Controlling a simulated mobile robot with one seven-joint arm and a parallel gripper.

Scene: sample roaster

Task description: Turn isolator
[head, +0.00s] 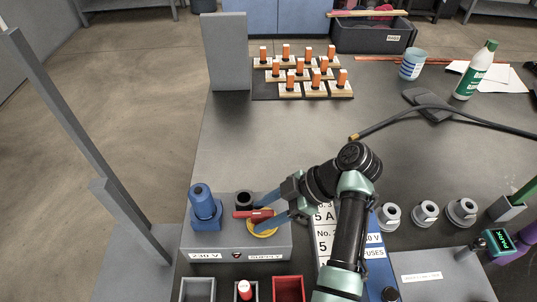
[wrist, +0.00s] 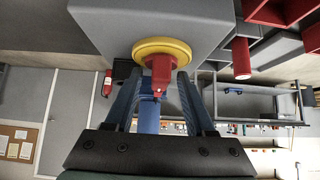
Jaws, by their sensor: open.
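The isolator is a red handle (head: 252,214) on a yellow disc (head: 264,230), mounted on a grey supply box (head: 215,243) labelled 230 V. My gripper (head: 262,209) is open at the box, with its two blue fingers on either side of the red handle. In the wrist view the red handle (wrist: 160,72) stands out from the yellow disc (wrist: 150,48), between the open fingertips (wrist: 160,82). I cannot tell whether either finger touches the handle.
A blue plug (head: 204,205) and a black socket (head: 244,199) are on the box beside the isolator. Small bins, one a red bin (head: 288,288), stand in front. Grey round parts (head: 425,212) are at the right. The middle of the bench is mostly clear.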

